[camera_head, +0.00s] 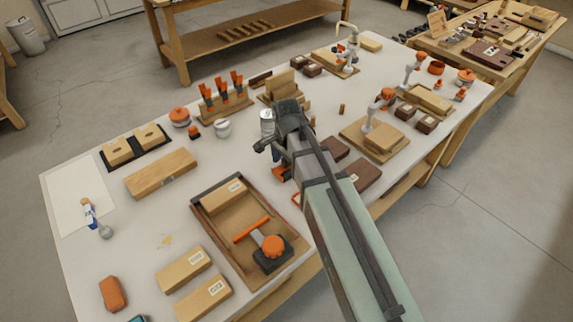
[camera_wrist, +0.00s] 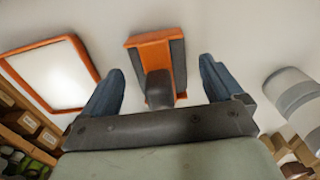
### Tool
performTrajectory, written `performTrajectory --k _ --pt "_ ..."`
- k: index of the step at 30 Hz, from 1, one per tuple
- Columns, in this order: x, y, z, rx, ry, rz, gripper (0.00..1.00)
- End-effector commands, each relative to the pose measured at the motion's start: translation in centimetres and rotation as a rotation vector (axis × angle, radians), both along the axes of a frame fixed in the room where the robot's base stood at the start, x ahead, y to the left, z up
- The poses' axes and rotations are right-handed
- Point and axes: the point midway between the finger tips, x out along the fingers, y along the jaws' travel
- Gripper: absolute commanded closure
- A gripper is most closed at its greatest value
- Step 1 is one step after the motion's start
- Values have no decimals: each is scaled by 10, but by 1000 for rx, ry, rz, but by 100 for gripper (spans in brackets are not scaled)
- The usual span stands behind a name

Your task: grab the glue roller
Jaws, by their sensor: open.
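An orange and dark grey thing, which looks like the glue roller (camera_wrist: 156,58), shows in the wrist view, ahead of my gripper (camera_wrist: 160,72) and between its two fingers. Its dark rounded end points toward the gripper's palm. The fingers are spread apart, with space on both sides of it, and I see no contact. In the head view, my gripper (camera_head: 278,138) is over the middle of the white bench. An orange part (camera_head: 280,172) shows just below it, mostly hidden by my arm. I cannot tell how high the fingers are above the bench.
A white can (camera_wrist: 292,92) stands right of the fingers in the wrist view. An orange-framed white panel (camera_wrist: 52,75) lies left. In the head view, a wooden tray (camera_head: 206,225) is lower left of my gripper. Brown boxes (camera_head: 365,173) lie right of my arm.

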Motion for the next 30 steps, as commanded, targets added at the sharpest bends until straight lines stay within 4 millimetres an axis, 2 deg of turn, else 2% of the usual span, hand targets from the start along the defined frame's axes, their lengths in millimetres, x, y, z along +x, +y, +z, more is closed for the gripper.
performTrajectory --k 3,22,30 --pt "0 0 0 0 0 0 7" --pt "0 0 0 0 0 0 67" --pt "0 0 1 0 0 0 69"
